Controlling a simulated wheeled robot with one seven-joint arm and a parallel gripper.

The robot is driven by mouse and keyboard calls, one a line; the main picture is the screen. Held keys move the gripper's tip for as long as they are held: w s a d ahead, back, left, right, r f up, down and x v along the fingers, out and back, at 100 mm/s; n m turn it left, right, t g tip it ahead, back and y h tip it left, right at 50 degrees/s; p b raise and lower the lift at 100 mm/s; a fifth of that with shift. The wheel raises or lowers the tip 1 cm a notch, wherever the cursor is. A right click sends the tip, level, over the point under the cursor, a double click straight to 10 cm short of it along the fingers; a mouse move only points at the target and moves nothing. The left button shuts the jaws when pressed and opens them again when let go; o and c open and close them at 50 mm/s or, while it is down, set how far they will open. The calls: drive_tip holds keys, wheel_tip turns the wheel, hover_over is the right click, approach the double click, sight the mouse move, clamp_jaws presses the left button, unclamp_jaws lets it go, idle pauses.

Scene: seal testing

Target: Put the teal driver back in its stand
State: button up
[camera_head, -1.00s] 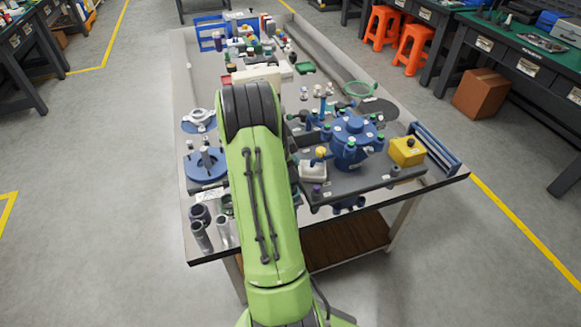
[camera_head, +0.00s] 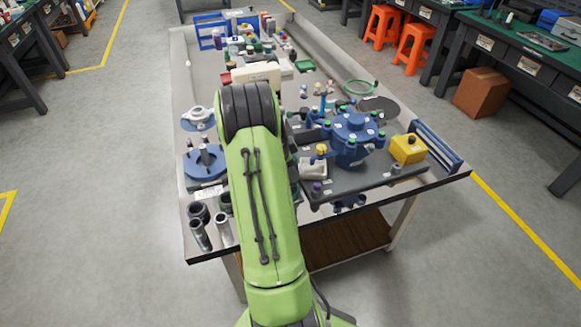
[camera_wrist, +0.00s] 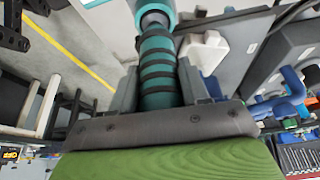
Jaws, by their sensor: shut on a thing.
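The teal driver (camera_wrist: 156,65), with black bands around its handle, is in the wrist view. My gripper (camera_wrist: 158,88) is shut on it, with a grey finger on either side of the handle. The driver's far end runs out of the top of the wrist view. In the head view my green arm hides the gripper and the driver. I cannot tell for certain which thing is the driver's stand.
A blue lidded vessel (camera_head: 352,135) stands on a dark plate at the table's right, beside a yellow box (camera_head: 408,149). A blue round fixture (camera_head: 205,163) and several grey cylinders (camera_head: 201,236) are at left. Many small items crowd the table's far end.

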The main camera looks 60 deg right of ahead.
drive_tip(key=shift+f+b, duration=0.15)
drive_tip(key=shift+b, duration=0.15)
idle(0.5)
drive_tip(key=o, duration=1.2)
drive_tip(key=shift+o, duration=0.2)
wheel_tip(320, 180, up, 9)
drive_tip(key=p, duration=0.6)
